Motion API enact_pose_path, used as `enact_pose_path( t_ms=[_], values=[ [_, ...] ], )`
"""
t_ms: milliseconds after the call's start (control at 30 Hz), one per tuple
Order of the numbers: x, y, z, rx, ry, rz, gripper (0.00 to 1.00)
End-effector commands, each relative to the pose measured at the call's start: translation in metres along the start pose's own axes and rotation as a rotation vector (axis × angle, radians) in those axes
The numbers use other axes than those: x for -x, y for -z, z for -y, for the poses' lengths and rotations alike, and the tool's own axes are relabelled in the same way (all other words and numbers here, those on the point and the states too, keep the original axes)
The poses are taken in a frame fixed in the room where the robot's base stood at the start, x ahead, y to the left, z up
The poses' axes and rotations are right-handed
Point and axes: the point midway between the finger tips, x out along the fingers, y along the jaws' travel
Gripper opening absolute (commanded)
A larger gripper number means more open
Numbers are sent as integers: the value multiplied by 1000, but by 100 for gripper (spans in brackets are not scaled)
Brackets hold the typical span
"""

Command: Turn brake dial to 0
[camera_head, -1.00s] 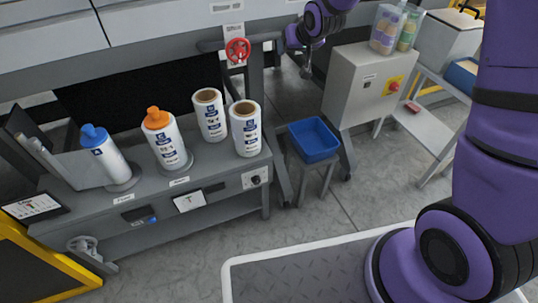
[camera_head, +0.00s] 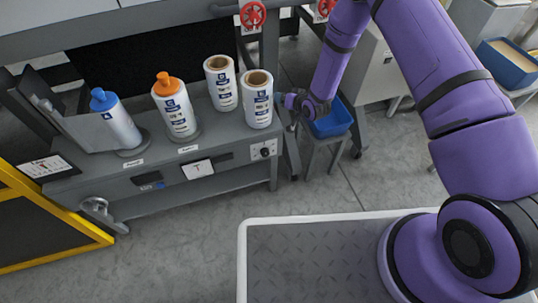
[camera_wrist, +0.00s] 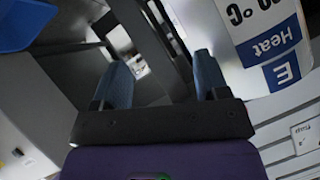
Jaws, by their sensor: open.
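A small dark dial (camera_head: 264,152) sits on a pale plate at the right end of the grey bench's front face. I take it for the brake dial; its marks are too small to read. My gripper (camera_head: 290,101) is beside the bench's right end, above and to the right of the dial, apart from it. In the wrist view my gripper (camera_wrist: 162,75) shows two blue-grey fingers spread wide with nothing held between them. I cannot make out the dial in the wrist view.
Two brown-cored rolls (camera_head: 259,98) stand on the bench (camera_head: 225,138) close to my gripper. Orange-capped (camera_head: 176,107) and blue-capped (camera_head: 116,120) bottles stand farther left. A blue bin (camera_head: 333,121) on a stool is just right of my gripper. Floor before the bench is clear.

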Motion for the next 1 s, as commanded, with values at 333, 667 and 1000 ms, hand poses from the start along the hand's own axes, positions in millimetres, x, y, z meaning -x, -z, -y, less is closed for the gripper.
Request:
enact_pose_path(
  t_ms=[333,667,1000],
  values=[
    [-19,-115,-13,-90,85,-42,68],
    [-8,-232,-24,-196,164,-98,68],
    [4,-280,-28,-247,198,-128,68]
  ],
)
